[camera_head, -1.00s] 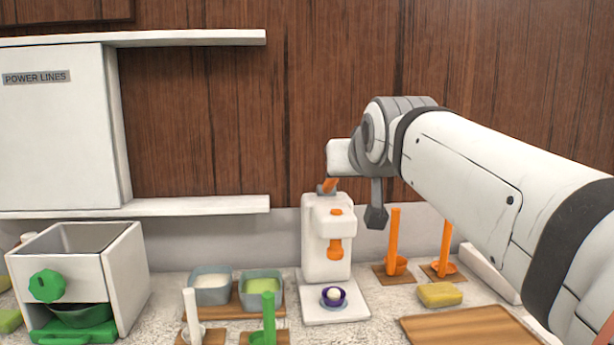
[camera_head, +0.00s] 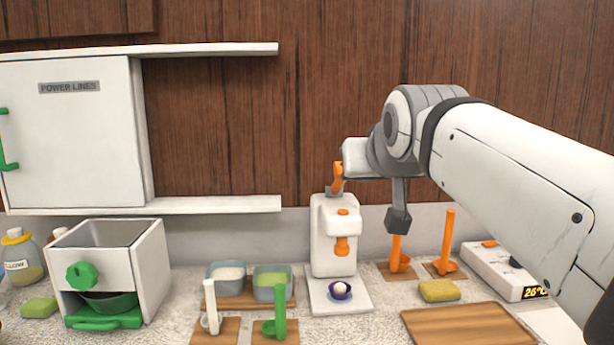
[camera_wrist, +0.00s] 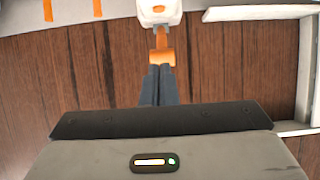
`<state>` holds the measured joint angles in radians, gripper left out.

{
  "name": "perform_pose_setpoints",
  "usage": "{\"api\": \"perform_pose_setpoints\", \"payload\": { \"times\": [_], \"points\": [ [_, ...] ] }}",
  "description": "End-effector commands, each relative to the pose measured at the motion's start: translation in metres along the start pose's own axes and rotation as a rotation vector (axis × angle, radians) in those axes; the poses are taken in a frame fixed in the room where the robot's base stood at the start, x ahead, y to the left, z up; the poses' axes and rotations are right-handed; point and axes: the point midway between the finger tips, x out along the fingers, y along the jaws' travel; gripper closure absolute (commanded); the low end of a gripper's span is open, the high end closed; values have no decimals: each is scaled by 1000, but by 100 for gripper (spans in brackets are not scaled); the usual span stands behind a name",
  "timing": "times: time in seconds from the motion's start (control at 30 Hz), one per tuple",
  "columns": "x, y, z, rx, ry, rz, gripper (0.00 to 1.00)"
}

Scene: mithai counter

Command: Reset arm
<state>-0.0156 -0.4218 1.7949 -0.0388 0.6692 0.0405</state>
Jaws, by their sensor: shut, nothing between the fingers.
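My gripper shows in the wrist view (camera_wrist: 158,70) as two dark fingers pressed together, empty. They point at the orange lever (camera_wrist: 162,52) of a white dispenser (camera_wrist: 160,12), which appears upside down there. Whether the fingertips touch the lever I cannot tell. In the head view my arm reaches in from the right, and its white end is just right of and above the lever (camera_head: 337,178) on top of the dispenser (camera_head: 333,258).
A white box with a green knob (camera_head: 81,275) stands left. Grey tubs (camera_head: 225,292) and ladles stand in the middle. Orange ladles (camera_head: 447,235), a yellow sponge (camera_head: 439,291), a wooden board (camera_head: 468,328) and a device with a display (camera_head: 535,292) are right. A shelf (camera_head: 150,206) is on the wall.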

Motion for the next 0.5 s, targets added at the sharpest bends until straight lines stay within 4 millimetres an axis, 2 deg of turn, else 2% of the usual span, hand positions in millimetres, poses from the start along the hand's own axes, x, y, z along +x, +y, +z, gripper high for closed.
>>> {"api": "perform_pose_setpoints", "payload": {
  "times": [0.07, 0.17, 0.23, 0.3, 0.4, 0.5],
  "points": [
    [7, 1, 28, -2, -108, 1, 100],
    [15, 2, 87, -7, -293, 2, 100],
    [13, 2, 134, -9, -427, 1, 100],
    [6, 3, 178, -10, -552, -1, 100],
    [-10, 3, 233, -10, -704, -3, 100],
    [-24, 4, 270, -11, -809, -5, 100]
  ]
}}
